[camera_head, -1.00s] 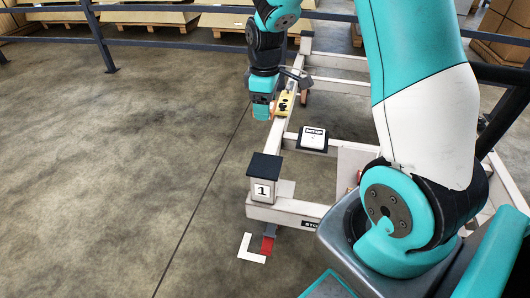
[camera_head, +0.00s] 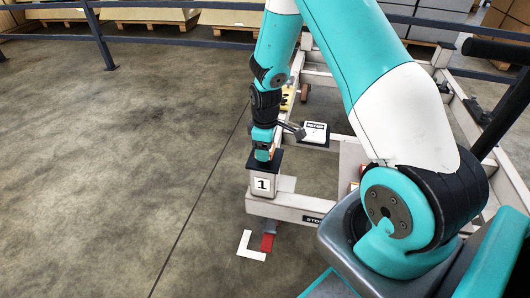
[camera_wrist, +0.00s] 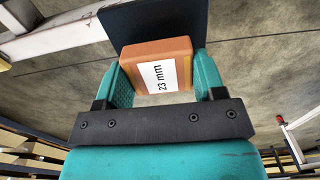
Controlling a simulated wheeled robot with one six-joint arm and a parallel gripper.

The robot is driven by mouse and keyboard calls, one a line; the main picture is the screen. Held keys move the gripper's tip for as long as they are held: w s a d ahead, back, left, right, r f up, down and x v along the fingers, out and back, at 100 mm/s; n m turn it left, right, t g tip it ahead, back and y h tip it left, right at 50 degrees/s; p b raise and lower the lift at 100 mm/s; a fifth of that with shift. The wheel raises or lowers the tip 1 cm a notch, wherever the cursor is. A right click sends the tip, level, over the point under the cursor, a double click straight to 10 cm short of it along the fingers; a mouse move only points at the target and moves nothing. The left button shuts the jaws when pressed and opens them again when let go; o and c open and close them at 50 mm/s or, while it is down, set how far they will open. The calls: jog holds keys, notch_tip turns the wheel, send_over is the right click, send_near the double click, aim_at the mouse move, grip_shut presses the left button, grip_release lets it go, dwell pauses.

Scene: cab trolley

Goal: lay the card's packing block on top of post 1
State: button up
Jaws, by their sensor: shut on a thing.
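My gripper (camera_head: 262,157) is shut on an orange block (camera_wrist: 157,62) with a white label reading "23 mm". In the wrist view the block sits between the two teal fingers (camera_wrist: 158,75). Post 1 (camera_head: 262,185) is a pale post with a number plate and a dark square top at the near left corner of the trolley. My gripper is right at that top, which also shows as a dark plate (camera_wrist: 160,20) beyond the block. I cannot tell whether the block touches it. The white card (camera_head: 315,130) lies on a dark plate; its fine print is too small to read.
The pale trolley frame (camera_head: 290,205) has a yellow holder (camera_head: 288,98) on its left rail, partly behind my arm. A red piece (camera_head: 267,242) and a white corner mark (camera_head: 249,247) are at floor level in front. Open floor lies to the left; a rail runs behind.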

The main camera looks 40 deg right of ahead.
jog(key=shift+f, duration=0.8)
jog(key=shift+f, duration=0.15)
jog(key=o, duration=0.9)
jog(key=shift+o, duration=0.2)
